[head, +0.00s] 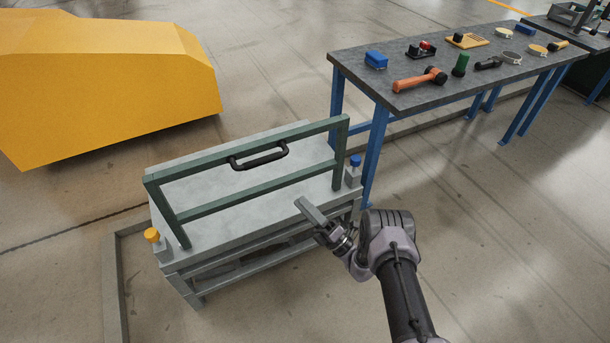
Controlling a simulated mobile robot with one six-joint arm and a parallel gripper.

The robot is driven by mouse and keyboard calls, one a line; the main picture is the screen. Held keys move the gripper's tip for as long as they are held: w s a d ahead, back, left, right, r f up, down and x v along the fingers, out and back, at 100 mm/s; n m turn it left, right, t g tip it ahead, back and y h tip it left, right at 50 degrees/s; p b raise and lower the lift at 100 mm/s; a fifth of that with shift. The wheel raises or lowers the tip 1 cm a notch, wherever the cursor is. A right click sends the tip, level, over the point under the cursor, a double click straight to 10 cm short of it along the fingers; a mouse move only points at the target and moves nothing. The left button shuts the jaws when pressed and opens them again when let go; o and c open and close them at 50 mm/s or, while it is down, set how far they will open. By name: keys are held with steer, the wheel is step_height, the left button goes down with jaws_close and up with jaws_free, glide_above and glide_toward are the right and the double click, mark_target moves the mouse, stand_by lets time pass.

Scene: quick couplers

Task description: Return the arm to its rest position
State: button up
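My gripper (311,213) is at the end of my arm, over the right front edge of a grey bench (250,205). It shows as a grey block pointing up and left, and its fingers cannot be told apart. I see nothing clearly held in it. My arm bends at the elbow and reaches in from the bottom of the picture. A green frame (240,205) with a black handle (259,160) stands upright over the bench. Whether my gripper touches the bench cannot be told.
A blue-capped fitting (355,161) is at the bench's right end, an orange-capped one (152,236) at its left. A blue-legged workbench (440,92) with several tools stands behind right. A yellow machine (110,90) is at the left. The floor at right is clear.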

steer(key=s+a+r+n+g+h, duration=0.1)
steer(key=s+a+r+n+g, duration=0.1)
steer(key=s+r+n+g, duration=0.35)
steer(key=s+a+r+n+g+h, duration=0.1)
steer(key=s+a+r+n+g, duration=0.15)
steer(key=r+n+g, duration=0.6)
steer(key=s+a+r+n+g+h, duration=0.1)
steer(key=s+a+r+n+g, duration=0.25)
steer(key=r+n, duration=0.6)
steer(key=s+d+r+n+t+h, duration=0.1)
steer(key=s+d+r+n+h, duration=0.25)
steer(key=s, duration=0.35)
steer(key=s+d+r+n+h, duration=0.25)
steer(key=s+d+h, duration=0.2)
steer(key=s, duration=0.25)
steer(key=s+d+r+n+t+h, duration=0.1)
steer(key=s+d+n+t+h, duration=0.4)
steer(key=d+t, duration=0.3)
steer(key=d+n+h, duration=0.1)
steer(key=d, duration=0.2)
steer(key=shift+d+h, duration=0.2)
steer(key=shift+h, duration=0.1)
steer(key=shift+s+r+n, duration=0.1)
steer(key=shift+n, duration=0.15)
